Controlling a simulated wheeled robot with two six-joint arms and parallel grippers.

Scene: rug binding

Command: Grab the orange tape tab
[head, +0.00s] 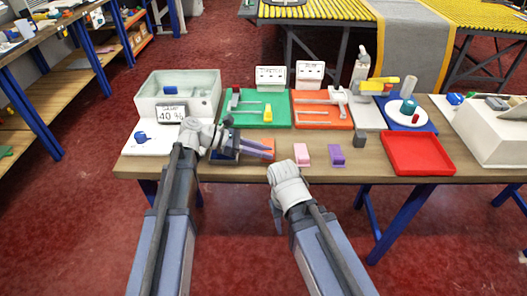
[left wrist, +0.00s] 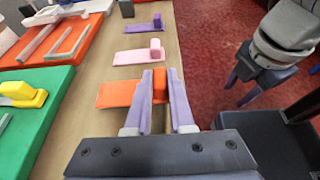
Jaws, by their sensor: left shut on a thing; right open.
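The orange tape tab (left wrist: 117,94) lies flat on the wooden table near its front edge, with a raised orange block at one end. In the head view the orange tab (head: 267,147) shows just right of my left gripper's fingertips. My left gripper (left wrist: 160,90) is shut on the raised block, one purple finger on each side; it also shows in the head view (head: 268,152). A pink tab (head: 302,154) and a purple tab (head: 337,155) lie to the right of it. My right gripper (head: 278,222) is open and empty, in front of the table edge.
A green tray (head: 280,118) and an orange tray (head: 325,122) stand behind the tabs. A small dark block (head: 360,139) and an empty red tray (head: 418,154) are to the right. A grey bin (head: 205,80) and a display reading 40 % (head: 171,114) are at the left.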

